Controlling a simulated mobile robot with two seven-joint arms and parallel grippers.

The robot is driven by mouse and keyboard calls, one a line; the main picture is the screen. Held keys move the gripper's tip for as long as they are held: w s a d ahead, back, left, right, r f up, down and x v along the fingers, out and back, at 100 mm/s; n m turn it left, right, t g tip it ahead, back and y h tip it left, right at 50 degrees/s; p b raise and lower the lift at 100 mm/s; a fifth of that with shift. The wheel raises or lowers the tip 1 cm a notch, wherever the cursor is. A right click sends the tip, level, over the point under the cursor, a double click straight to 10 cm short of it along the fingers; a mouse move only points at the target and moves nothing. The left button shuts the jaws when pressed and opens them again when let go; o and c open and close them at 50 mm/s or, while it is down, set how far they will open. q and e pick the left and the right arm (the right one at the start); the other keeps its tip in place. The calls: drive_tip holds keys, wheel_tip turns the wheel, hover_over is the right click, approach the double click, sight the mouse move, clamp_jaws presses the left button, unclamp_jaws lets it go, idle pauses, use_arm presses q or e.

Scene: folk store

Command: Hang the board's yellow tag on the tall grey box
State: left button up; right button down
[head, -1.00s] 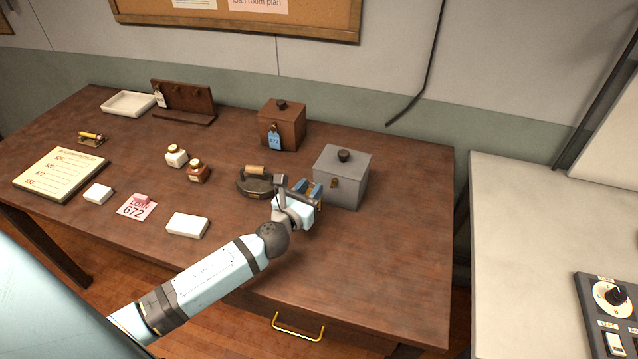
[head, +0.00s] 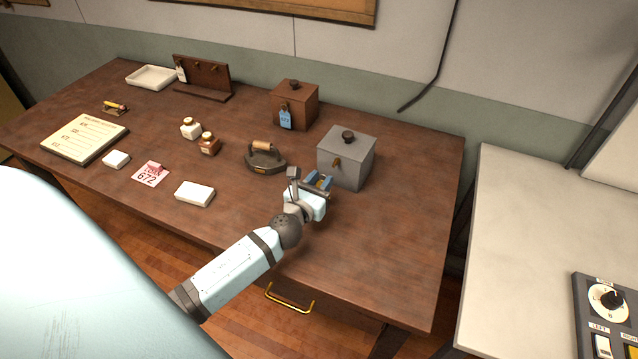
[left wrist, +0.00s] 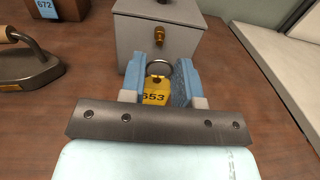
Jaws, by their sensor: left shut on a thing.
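My left gripper (head: 318,184) is shut on a yellow tag (left wrist: 156,92) with a metal ring. The number on the tag reads 653 in the left wrist view. The tall grey box (head: 343,160) stands just beyond the fingers, with a dark knob on its lid and a brass peg (left wrist: 159,36) on its front. The ring stands upright between the blue fingertips (left wrist: 160,68), below the peg and apart from it. The wooden board (head: 205,76) with pegs stands at the back left and bears a pale tag. My right gripper is not in view.
A flat iron (head: 264,160) stands left of the grey box. A brown box (head: 295,104) with a blue tag stands behind. The table's right side is clear.

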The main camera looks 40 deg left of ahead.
sight(333, 167)
use_arm(q)
drive_tip(key=shift+w+a+f+b, duration=0.1)
drive_tip(key=shift+w+a, duration=0.05)
drive_tip(key=shift+w, duration=0.75)
drive_tip(key=shift+w+a+f+b, duration=0.1)
drive_tip(key=shift+w, duration=0.8)
drive_tip(key=shift+w+a+f+b, duration=0.1)
drive_tip(key=shift+w+a, duration=0.05)
drive_tip(key=shift+w, duration=0.75)
drive_tip(key=shift+w+f, duration=0.2)
drive_tip(key=shift+w, duration=0.15)
drive_tip(key=o, duration=0.9)
drive_tip(key=shift+o, duration=0.2)
drive_tip(key=shift+s, duration=0.15)
drive_tip(key=s+d+b, duration=0.2)
drive_tip(key=s, duration=1.1)
drive_tip(key=shift+s, duration=0.2)
